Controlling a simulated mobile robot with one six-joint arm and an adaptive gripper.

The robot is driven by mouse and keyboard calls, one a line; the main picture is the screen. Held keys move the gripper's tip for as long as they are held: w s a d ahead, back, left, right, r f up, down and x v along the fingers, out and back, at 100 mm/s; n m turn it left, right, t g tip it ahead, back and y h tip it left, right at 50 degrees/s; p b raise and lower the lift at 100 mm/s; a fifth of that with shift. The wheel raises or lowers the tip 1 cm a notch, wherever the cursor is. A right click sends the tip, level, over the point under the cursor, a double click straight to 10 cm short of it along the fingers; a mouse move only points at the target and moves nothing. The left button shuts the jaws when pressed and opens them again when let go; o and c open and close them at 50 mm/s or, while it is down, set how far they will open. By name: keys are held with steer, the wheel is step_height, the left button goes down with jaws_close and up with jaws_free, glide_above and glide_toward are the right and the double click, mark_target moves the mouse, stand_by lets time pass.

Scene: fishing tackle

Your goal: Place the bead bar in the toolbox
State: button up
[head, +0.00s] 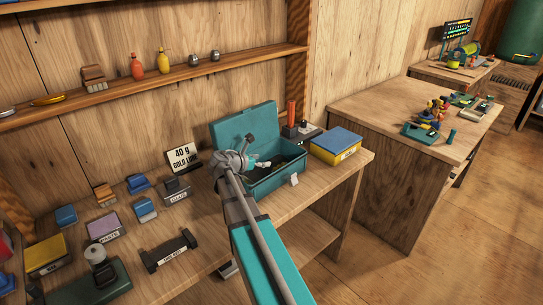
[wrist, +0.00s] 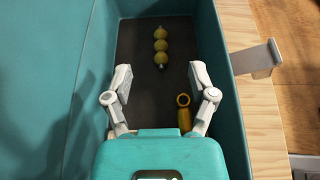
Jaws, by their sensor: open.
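The teal toolbox (head: 272,182) stands open on the workbench, lid tilted back. In the wrist view its dark floor (wrist: 140,60) shows between teal walls. A piece of three yellow beads in a row (wrist: 161,46), which looks like the bead bar, lies on that floor, ahead of my fingertips and apart from them. My gripper (wrist: 160,76) is open over the box, with nothing between its fingertips. A yellow piece with a ring end (wrist: 184,112) lies beside the right finger, partly hidden by my gripper. In the head view my gripper (head: 262,163) reaches over the box.
A yellow box with a blue lid (head: 336,146) stands right of the toolbox. Several small boxes and a black bar-shaped item (head: 170,250) lie to the left. A 40 g sign (head: 184,157) stands behind. A metal latch (wrist: 256,58) juts from the toolbox's right wall.

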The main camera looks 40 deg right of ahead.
steer(key=shift+v, duration=0.95)
